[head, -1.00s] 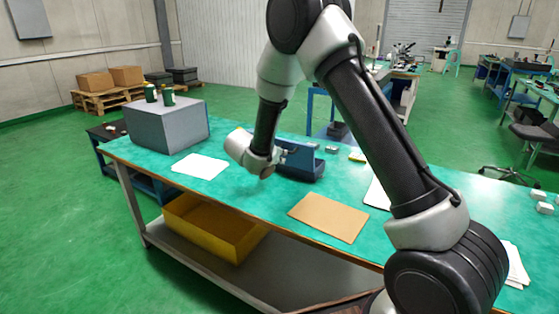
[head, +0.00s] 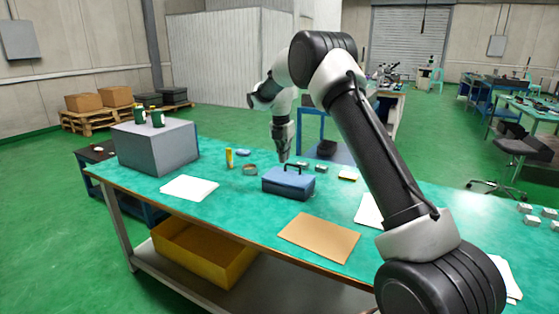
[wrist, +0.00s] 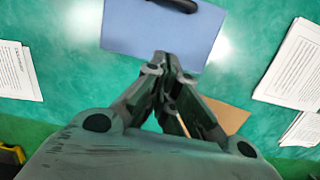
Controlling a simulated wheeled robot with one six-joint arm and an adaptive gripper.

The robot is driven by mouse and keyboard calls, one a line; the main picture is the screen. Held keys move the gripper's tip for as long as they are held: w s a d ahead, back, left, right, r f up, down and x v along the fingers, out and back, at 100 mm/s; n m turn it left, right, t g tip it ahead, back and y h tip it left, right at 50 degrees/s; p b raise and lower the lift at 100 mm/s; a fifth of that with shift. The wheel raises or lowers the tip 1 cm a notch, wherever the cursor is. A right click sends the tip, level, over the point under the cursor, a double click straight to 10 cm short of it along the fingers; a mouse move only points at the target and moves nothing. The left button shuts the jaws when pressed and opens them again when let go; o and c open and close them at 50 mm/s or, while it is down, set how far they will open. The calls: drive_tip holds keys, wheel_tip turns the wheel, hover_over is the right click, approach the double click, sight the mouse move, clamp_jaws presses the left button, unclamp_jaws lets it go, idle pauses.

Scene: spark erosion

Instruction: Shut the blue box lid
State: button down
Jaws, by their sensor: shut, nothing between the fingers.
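The blue box (head: 288,185) stands on the green workbench (head: 245,205). Its lid (head: 290,176) lies down flat over the body, with the dark handle on top. The wrist view shows the lid from above as a plain blue rectangle (wrist: 150,30), with part of the black handle at the picture's top edge. My gripper (head: 284,159) is shut and empty, pointing down above the far side of the box. In the wrist view its closed fingertips (wrist: 165,62) overlap the lid's edge; the exact gap to the lid cannot be told.
A grey case (head: 157,148) with green-and-white containers on it stands at the left. A yellow tube (head: 229,158) and a round ring (head: 250,169) lie left of the box. Paper (head: 189,188) and brown card (head: 319,238) lie flat nearer me. Small grey blocks sit behind the box.

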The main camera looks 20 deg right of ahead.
drive_tip(key=shift+g+y, duration=0.3)
drive_tip(key=shift+g, duration=0.1)
drive_tip(key=w+d, duration=0.1)
drive_tip(key=w+d+f, duration=0.1)
drive_tip(key=w+d, duration=0.1)
drive_tip(key=w+d+f, duration=0.1)
drive_tip(key=shift+w+d+f, duration=0.2)
drive_tip(key=shift+w+d, duration=0.15)
drive_tip(key=shift+d, duration=0.05)
drive_tip(key=shift+w+d+f, duration=0.75)
drive_tip(key=shift+w+f, duration=0.05)
drive_tip(key=shift+f, duration=0.05)
